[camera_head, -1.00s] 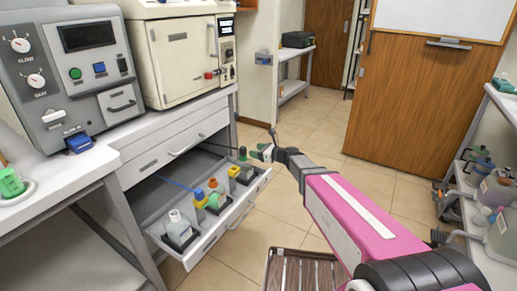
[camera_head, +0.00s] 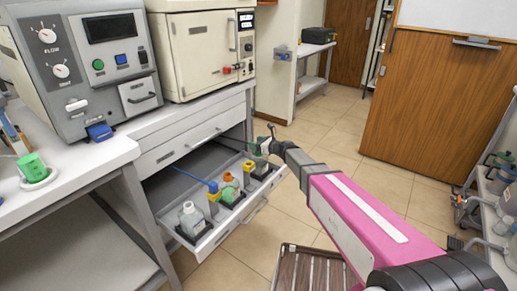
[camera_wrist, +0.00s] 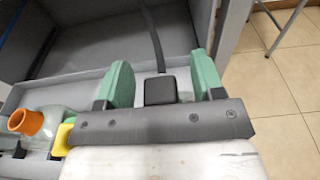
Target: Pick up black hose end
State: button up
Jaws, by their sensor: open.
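The black hose end (camera_wrist: 160,90) is a small black block with a black hose (camera_wrist: 152,35) running up from it in the wrist view. My gripper (camera_wrist: 164,82) is open, with one green finger pad on each side of the block. Gaps show between the block and both pads, so neither finger touches it. In the head view my gripper (camera_head: 262,142) is over the far right end of the open drawer (camera_head: 240,214), and the hose end cannot be made out there.
The drawer holds a clear bottle (camera_head: 190,215), an orange-capped bottle (camera_head: 228,178) and yellow-capped parts. A blue hose (camera_head: 188,176) crosses it. The orange-capped bottle (camera_wrist: 38,122) is left of my gripper in the wrist view.

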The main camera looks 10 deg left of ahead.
jog(key=shift+w+a, duration=0.15)
jog(key=shift+a, duration=0.2)
jog(key=c, duration=1)
